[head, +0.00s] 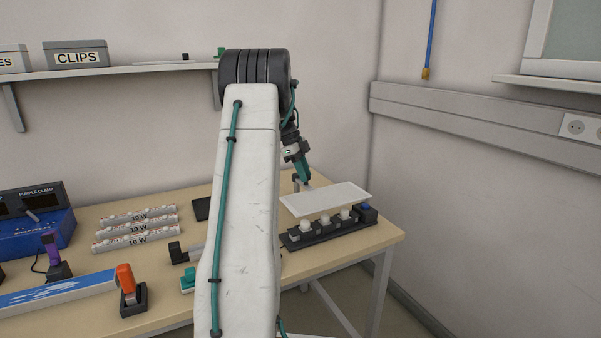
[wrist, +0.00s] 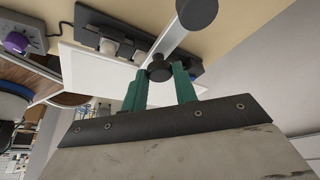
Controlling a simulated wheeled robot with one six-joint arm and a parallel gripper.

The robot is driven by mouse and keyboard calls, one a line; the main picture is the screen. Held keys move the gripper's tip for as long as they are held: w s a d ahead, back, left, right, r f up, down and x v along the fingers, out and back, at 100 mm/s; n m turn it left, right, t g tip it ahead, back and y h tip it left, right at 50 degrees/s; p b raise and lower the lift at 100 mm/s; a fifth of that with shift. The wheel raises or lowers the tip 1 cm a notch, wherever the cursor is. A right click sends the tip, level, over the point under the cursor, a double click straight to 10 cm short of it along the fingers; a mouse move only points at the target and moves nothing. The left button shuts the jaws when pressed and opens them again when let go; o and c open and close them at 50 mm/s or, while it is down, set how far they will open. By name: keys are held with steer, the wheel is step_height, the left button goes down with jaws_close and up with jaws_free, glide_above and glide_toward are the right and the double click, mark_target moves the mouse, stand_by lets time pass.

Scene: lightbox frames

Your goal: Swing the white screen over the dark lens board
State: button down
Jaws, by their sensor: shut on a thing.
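The white screen (head: 325,198) is a thin flat panel on the right part of the table. My gripper (head: 304,172) is at the screen's back left corner. In the wrist view its teal fingers (wrist: 160,85) are shut on a dark round knob (wrist: 160,68) at the end of a pale bar (wrist: 176,40).
Three white strips marked 10 W (head: 138,229), an orange-handled clamp (head: 129,288) and a blue power box (head: 34,232) stand on the left. A flat dark plate (head: 202,208) lies partly behind my arm. The table's right edge and a wall are near the screen.

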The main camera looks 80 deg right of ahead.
steer(key=shift+w+r, duration=0.1)
steer(key=c, duration=1.1)
jaws_free()
steer(key=v, duration=0.7)
steer(key=shift+w+r, duration=0.2)
steer(key=shift+r, duration=0.15)
